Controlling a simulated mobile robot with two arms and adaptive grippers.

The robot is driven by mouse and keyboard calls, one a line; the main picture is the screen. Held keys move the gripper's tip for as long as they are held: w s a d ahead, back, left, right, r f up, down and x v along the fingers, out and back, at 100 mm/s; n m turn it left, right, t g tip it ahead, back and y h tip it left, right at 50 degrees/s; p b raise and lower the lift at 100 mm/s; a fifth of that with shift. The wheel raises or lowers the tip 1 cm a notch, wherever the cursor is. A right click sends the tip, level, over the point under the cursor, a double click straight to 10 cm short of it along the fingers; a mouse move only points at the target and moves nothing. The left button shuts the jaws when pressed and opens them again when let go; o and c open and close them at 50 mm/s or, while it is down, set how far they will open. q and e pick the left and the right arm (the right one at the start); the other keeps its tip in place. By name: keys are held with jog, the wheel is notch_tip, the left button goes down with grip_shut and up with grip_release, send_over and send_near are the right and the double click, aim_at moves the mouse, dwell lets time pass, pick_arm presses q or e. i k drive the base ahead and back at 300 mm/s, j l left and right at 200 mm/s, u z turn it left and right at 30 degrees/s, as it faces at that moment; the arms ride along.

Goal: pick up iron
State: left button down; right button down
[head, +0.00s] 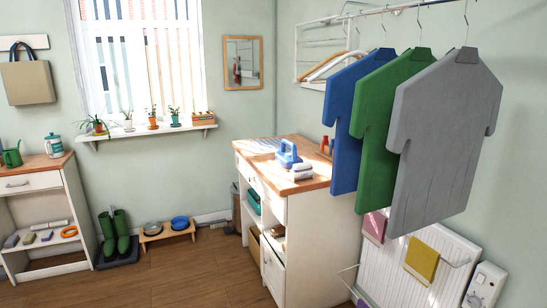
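A blue and white iron (287,154) stands on the wooden top of the white cabinet (318,228), near the middle of the picture. Its handle points up. A small white and blue item (301,172) lies right beside it, toward the near edge of the top; I cannot tell what it is. Neither of my grippers is in view.
Blue (344,120), green (380,130) and grey (440,135) shirts hang from a rail right of the cabinet. A radiator (410,275) is below them. A left cabinet (35,182), green boots (115,232) and a bowl stand (167,234) line the walls. The wooden floor (165,282) in front is clear.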

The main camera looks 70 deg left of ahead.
aim_at(285, 159)
jog(key=u, duration=2.05)
jog(key=i+j, duration=0.25)
